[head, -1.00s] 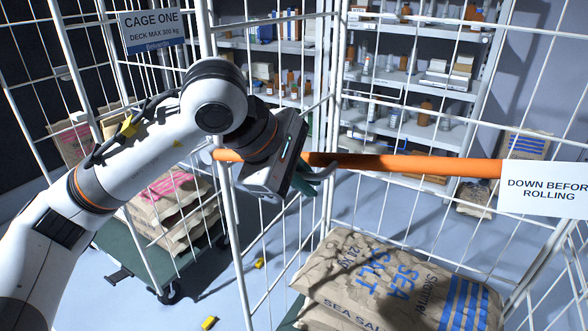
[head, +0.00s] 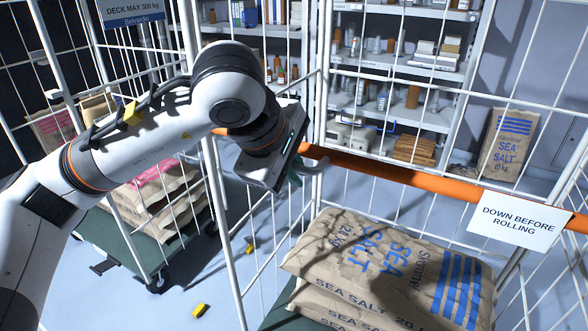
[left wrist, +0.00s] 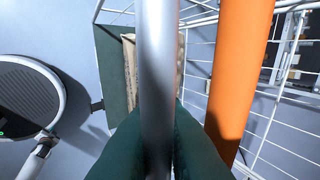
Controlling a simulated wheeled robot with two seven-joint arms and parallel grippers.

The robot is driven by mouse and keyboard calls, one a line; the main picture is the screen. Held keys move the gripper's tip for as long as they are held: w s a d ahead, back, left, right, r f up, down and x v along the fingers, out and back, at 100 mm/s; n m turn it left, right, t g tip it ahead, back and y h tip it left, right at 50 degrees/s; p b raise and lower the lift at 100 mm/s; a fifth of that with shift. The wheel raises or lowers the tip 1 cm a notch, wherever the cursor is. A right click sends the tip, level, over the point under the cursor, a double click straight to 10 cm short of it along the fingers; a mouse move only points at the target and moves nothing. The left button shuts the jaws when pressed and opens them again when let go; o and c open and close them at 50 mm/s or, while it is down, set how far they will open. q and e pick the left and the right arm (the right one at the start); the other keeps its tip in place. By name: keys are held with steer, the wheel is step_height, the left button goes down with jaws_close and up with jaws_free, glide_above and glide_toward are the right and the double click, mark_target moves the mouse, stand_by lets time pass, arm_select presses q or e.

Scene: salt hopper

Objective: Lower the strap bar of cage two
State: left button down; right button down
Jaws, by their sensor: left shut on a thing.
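The orange strap bar (head: 400,178) spans the near wire cage (head: 233,215) above its sacks, sloping down to the right in the head view. A white sign reading "DOWN BEFORE ROLLING" (head: 520,221) hangs on it. My left gripper (head: 299,174) is at the bar's left part, shut on a grey metal handle (head: 315,167) beside the bar. In the left wrist view the green fingers (left wrist: 158,128) pinch the grey rod (left wrist: 157,60), with the orange bar (left wrist: 240,70) alongside. My right gripper is not in view.
Salt sacks (head: 390,265) lie stacked in the near cage below the bar. Another cage with sacks (head: 160,205) stands at the left under a "DECK MAX 300 kg" sign (head: 135,12). Shelves (head: 400,115) stand behind. Small yellow pieces (head: 200,311) lie on the floor.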

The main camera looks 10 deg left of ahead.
arm_select(q)
steer(key=c, duration=1.8)
jaws_free()
steer(key=shift+f, duration=0.35)
steer(key=shift+o, duration=0.2)
steer(key=shift+r, duration=0.1)
steer(key=v, duration=1.2)
steer(key=shift+b, duration=0.3)
steer(key=shift+w, duration=0.1)
